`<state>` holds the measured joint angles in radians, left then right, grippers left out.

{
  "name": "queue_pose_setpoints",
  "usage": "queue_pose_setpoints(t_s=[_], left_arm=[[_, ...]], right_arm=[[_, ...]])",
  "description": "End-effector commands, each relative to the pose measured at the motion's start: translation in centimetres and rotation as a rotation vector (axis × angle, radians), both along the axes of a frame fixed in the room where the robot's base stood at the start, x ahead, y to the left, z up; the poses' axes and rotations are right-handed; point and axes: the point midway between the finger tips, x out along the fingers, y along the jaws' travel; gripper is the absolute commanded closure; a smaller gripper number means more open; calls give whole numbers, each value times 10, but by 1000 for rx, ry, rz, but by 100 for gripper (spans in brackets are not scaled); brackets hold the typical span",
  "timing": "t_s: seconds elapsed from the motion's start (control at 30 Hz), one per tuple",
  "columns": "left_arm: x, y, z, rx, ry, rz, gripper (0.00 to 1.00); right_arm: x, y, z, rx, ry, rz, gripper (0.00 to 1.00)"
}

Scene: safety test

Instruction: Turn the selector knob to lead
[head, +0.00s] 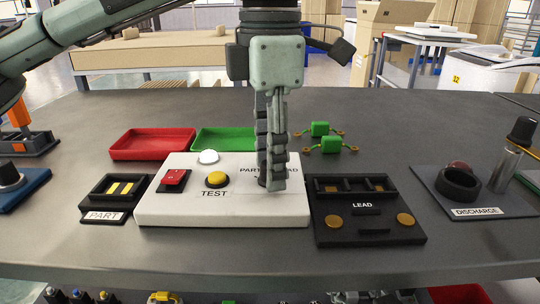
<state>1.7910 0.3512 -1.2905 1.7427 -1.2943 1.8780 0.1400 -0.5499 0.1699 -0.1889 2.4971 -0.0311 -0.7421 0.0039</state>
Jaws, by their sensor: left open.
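The white test box (220,211) stands in the middle of the table. The "PART" and "LEAD" lettering on its right part is partly covered by my left gripper (270,186). My left gripper points straight down there, open, with its fingertips low over the box top. The selector knob is hidden behind the fingers, so its pointing direction cannot be told. I cannot tell whether the fingers touch it. The box also bears a red switch (173,177), a white lamp (208,156) and a yellow button (217,180) above "TEST". My right gripper is not in view.
A black "LEAD" fixture (365,225) adjoins the box's right side, and a black "PART" fixture (101,199) its left. Behind are a red tray (152,145), a green tray (215,133) and two green leaded parts (330,145). A "DISCHARGE" station (472,196) stands right.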

Motion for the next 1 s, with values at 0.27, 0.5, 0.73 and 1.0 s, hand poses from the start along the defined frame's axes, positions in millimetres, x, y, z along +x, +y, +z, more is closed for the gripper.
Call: queue_pose_setpoints(t_s=[0.27, 0.5, 0.73, 1.0], left_arm=[[0, -1, 21, 0, -2, 0, 58], [0, -1, 73, -2, -4, 0, 58], [0, 0, 111, 1, -3, 2, 58], [0, 0, 121, 0, 0, 0, 58]], right_arm=[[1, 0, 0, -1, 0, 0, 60], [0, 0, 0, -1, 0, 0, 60], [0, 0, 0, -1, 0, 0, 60], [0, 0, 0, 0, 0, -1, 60]])
